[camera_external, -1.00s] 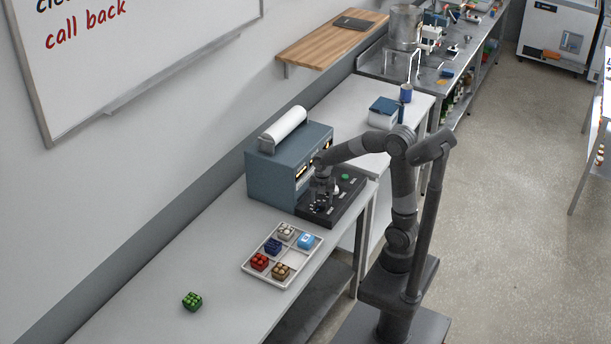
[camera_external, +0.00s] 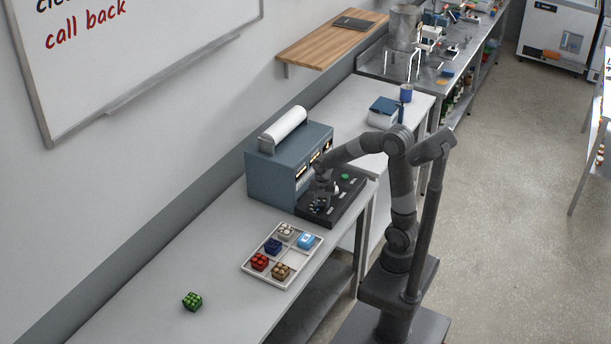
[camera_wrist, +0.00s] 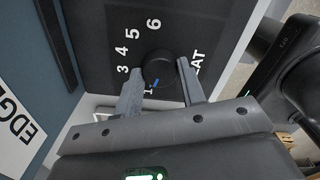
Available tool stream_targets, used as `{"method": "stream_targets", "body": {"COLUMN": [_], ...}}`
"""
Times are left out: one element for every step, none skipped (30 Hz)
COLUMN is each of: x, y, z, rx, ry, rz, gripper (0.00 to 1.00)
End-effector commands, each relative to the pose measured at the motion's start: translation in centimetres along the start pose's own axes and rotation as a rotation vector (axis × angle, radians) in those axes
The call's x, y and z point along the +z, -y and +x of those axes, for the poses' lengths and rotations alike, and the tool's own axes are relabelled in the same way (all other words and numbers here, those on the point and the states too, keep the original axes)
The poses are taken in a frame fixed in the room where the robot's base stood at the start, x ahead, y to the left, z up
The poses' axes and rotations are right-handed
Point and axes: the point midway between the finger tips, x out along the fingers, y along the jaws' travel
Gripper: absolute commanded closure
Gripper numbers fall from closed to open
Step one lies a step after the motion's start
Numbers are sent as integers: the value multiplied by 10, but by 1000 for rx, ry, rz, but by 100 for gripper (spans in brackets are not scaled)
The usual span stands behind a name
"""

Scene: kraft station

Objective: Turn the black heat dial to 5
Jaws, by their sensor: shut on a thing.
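The black heat dial (camera_wrist: 160,66) sits on the dark control panel (camera_external: 345,199), and the wrist view looks down on it. My gripper (camera_wrist: 160,72) is shut on the dial, one finger on each side. The dial's blue pointer mark faces the camera side, near the printed 1. The numbers 3, 4, 5 and 6 show around the dial. The 2 is hidden, apparently behind the left finger. In the external view my gripper (camera_external: 321,199) is down at the panel and largely covers the dial.
The blue-grey machine (camera_external: 272,178) with a white roll (camera_external: 284,127) stands behind the panel. A green button (camera_external: 344,176) is at the panel's far end. A divided tray (camera_external: 262,279) of coloured blocks and a loose green block (camera_external: 192,301) lie nearer on the table.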

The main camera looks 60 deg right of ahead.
Motion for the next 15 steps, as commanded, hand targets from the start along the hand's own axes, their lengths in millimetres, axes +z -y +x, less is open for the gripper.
{"method": "stream_targets", "body": {"x": [0, 0, 0, 0, 0, 0, 0, 0, 0, 0, 0, 0, 0, 0, 0], "y": [0, 0, 0, 0, 0, 0, 0, 0, 0, 0, 0, 0, 0, 0, 0], "z": [0, 0, 0, 0, 0, 0, 0, 0, 0, 0, 0, 0, 0, 0, 0], "rx": [1, 1, 1, 1, 1, 1, 1, 1, 1, 1, 1, 1, 1, 1, 1], "ry": [0, 0, 0, 0, 0, 0, 0, 0, 0, 0, 0, 0, 0, 0, 0], "rz": [0, 0, 1, 3, 5, 10, 15, 22, 32, 42, 55, 72, 89, 106, 132], "gripper": [86, 86, 86, 86, 86, 86, 86, 86, 86, 86, 86, 86, 86, 86, 86]}}
